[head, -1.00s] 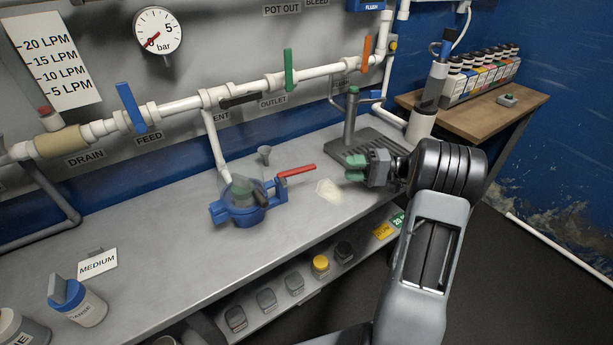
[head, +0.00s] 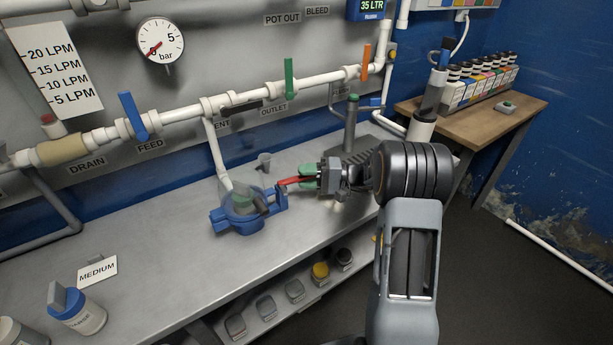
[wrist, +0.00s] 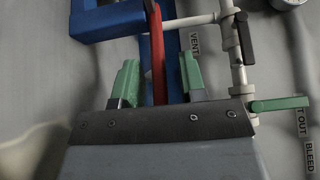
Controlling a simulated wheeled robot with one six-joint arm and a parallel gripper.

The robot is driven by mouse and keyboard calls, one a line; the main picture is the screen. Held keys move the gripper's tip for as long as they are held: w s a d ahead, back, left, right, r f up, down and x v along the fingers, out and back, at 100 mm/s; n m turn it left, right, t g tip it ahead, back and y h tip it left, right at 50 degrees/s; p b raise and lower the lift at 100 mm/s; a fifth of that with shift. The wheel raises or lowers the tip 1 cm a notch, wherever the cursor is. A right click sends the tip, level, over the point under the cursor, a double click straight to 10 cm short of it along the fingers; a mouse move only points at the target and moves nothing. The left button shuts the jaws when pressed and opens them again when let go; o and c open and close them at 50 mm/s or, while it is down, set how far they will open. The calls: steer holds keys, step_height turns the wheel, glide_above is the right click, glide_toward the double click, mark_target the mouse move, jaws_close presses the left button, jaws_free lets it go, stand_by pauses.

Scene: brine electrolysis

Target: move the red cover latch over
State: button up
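The red cover latch (head: 288,182) is a thin red bar on the right side of a blue housing (head: 238,222) on the grey bench. In the wrist view the latch (wrist: 157,55) stands between the two green fingers of my gripper (wrist: 159,75), with gaps visible on both sides. My gripper (head: 311,177) is open around the latch from the right. Its fingers hide the latch's outer end in the head view. Under the clear cover I see dark and green parts, hard to make out.
A small grey cup (head: 264,162) stands behind the housing. White pipes with a blue valve handle (head: 133,115) and a green one (head: 289,78) run along the wall. A MEDIUM card (head: 97,270) and a blue-lidded jar (head: 78,309) are at left.

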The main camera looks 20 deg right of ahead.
jaws_close()
stand_by(0.4)
